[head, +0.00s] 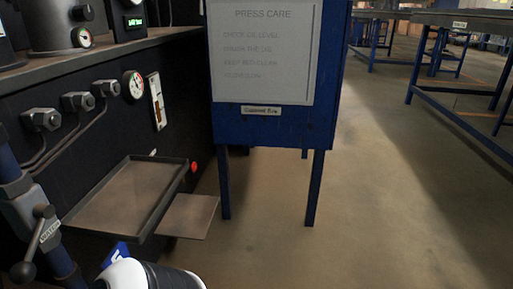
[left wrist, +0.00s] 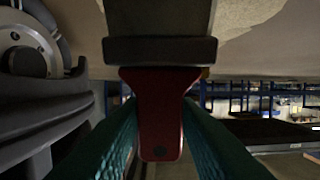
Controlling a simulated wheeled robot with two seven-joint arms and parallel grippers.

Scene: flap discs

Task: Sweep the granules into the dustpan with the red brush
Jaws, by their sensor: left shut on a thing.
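In the left wrist view my left gripper (left wrist: 159,108) is shut on the red handle of the brush (left wrist: 161,142), with a green finger on each side. The brush's wide dark head (left wrist: 160,48) points to the top of that picture. In the head view part of my own arm shows at the bottom edge, but the gripper and brush do not show. I cannot make out the granules or the dustpan in either view. My right gripper is in neither view.
A dark machine with gauges (head: 133,86) and a shallow tray (head: 170,211) fills the left of the head view. A flat brown plate (head: 190,214) is below the tray. A blue cabinet (head: 275,128) stands on legs in the middle. The floor (head: 385,200) to its right is clear.

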